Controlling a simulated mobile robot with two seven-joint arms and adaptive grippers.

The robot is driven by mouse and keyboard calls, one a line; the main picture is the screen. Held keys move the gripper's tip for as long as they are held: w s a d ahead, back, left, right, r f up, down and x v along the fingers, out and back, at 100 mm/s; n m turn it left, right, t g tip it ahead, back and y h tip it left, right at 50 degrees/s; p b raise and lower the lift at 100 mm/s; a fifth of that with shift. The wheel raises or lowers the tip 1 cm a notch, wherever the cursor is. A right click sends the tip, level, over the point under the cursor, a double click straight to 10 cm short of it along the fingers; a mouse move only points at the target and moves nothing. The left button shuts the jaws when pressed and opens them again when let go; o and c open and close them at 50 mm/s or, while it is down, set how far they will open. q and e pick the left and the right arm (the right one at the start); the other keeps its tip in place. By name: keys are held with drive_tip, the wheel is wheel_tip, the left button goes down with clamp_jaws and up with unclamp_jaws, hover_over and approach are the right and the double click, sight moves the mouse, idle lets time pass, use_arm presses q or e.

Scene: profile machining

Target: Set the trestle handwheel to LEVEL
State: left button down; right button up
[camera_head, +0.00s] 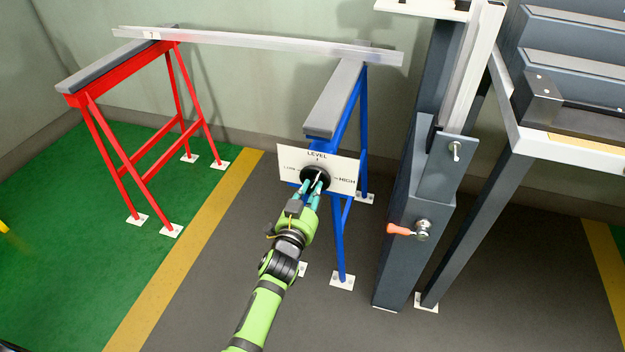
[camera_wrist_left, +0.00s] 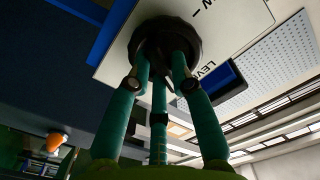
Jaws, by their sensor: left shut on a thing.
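The black round handwheel (camera_head: 308,177) sits on a white plate (camera_head: 345,170) at the front end of the blue trestle (camera_head: 337,240). The wrist view shows the fingers meeting the dark handwheel (camera_wrist_left: 195,42) with the plate (camera_wrist_left: 240,22) behind. The fingers cover part of the wheel, and I cannot tell which mark it points to. My right gripper is not in view.
A long metal profile (camera_head: 260,43) spans the red trestle (camera_head: 120,95) and the blue trestle. A grey machine column (camera_head: 405,240) with an orange-handled crank (camera_head: 400,230) stands close to the right.

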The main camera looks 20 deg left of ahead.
use_arm(q)
drive_tip(key=shift+w+d+r+n, duration=0.15)
drive_tip(key=shift+d+r+n, duration=0.15)
drive_tip(key=shift+r+n, duration=0.25)
drive_tip(key=n+p, duration=0.1)
drive_tip(key=n, duration=0.2)
drive_tip(key=shift+r+n+p, duration=0.2)
drive_tip(key=shift+n+p, duration=0.05)
drive_tip(key=shift+p, duration=0.1)
drive_tip(key=c, duration=1.2)
unclamp_jaws()
drive_tip(key=shift+f, duration=0.1)
drive_tip(key=shift+o, duration=0.2)
drive_tip(key=shift+f, duration=0.25)
